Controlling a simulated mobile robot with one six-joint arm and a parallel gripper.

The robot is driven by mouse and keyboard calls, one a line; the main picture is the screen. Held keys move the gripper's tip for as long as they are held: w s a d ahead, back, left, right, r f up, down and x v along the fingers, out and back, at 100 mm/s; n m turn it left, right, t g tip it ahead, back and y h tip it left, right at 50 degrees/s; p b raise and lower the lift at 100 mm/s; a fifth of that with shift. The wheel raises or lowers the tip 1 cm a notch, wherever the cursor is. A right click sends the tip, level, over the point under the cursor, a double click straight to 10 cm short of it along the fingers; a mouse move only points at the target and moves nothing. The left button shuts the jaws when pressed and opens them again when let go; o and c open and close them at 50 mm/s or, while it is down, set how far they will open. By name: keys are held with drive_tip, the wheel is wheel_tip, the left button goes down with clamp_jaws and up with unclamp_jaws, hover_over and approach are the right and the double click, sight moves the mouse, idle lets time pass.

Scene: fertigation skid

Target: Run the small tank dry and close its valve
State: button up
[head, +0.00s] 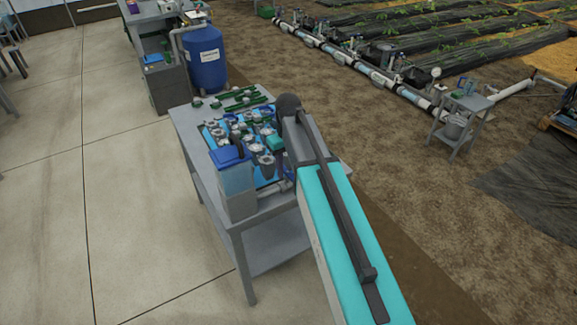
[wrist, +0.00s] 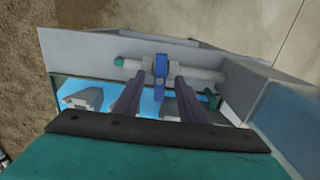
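The small tank (head: 238,190), a pale translucent box with a blue lid, stands at the near left of a grey table. Its water level cannot be told. In the wrist view a blue valve handle (wrist: 160,66) sits on a pale horizontal pipe (wrist: 200,75) with a green tip at its left end. The two dark fingers of my gripper (wrist: 160,82) are apart, one on each side of the handle, with gaps between. Nothing is held. In the head view my arm hides the valve, and my gripper's fingers cannot be made out.
The grey table (head: 262,212) carries a blue mat (head: 212,131) with several grey fittings and green pipes behind. A large blue barrel (head: 205,60) stands beyond it. A small side table (head: 468,101) is at the right. The concrete floor at left is clear.

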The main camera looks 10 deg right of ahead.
sight(288, 172)
drive_tip(key=shift+f+b, duration=0.45)
drive_tip(key=shift+f, duration=1.1)
clamp_jaws()
